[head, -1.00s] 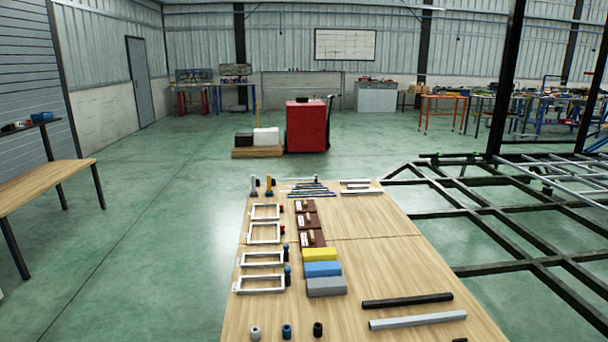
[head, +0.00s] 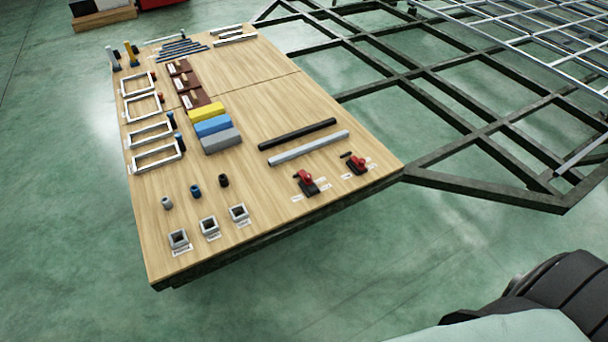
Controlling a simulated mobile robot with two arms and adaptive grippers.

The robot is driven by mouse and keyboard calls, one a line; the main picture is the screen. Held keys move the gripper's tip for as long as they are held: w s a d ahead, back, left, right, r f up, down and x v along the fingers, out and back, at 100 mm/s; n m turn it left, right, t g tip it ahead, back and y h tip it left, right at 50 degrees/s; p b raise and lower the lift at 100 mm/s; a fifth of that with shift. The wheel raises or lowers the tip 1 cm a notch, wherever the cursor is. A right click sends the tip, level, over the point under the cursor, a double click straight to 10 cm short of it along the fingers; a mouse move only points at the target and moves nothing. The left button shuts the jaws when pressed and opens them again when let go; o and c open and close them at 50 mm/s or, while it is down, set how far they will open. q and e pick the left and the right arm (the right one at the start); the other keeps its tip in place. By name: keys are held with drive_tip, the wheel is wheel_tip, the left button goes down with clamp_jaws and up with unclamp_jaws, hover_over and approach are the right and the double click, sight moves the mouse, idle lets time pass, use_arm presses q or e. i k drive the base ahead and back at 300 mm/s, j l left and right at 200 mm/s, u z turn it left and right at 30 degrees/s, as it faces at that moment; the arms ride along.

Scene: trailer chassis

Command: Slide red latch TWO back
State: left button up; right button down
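Two red latches on dark bases sit near the front right corner of the wooden table (head: 250,195) in the head view. One red latch (head: 306,180) is on the left, and the other red latch (head: 358,163) is to its right, closer to the corner. Small white labels lie beside each, too small to read, so I cannot tell which is latch TWO. How far either latch is slid cannot be made out. Neither of my grippers is in view.
A black bar (head: 297,134) and a grey bar (head: 308,148) lie behind the latches. Square sockets (head: 209,228), short cylinders, coloured blocks (head: 212,126) and white frames (head: 157,155) fill the left side. A dark chassis frame (head: 480,180) adjoins the right. Open floor lies in front.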

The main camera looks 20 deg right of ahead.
sight(307, 177)
drive_tip(key=i+l, duration=0.1)
drive_tip(key=l, duration=0.25)
drive_tip(key=i+l, duration=0.15)
drive_tip(key=l, duration=0.15)
drive_tip(key=i+l, duration=0.1)
drive_tip(key=l, duration=0.25)
drive_tip(key=i+l+u, duration=0.1)
drive_tip(key=l, duration=0.25)
drive_tip(key=i+l, duration=0.15)
drive_tip(key=l, duration=0.2)
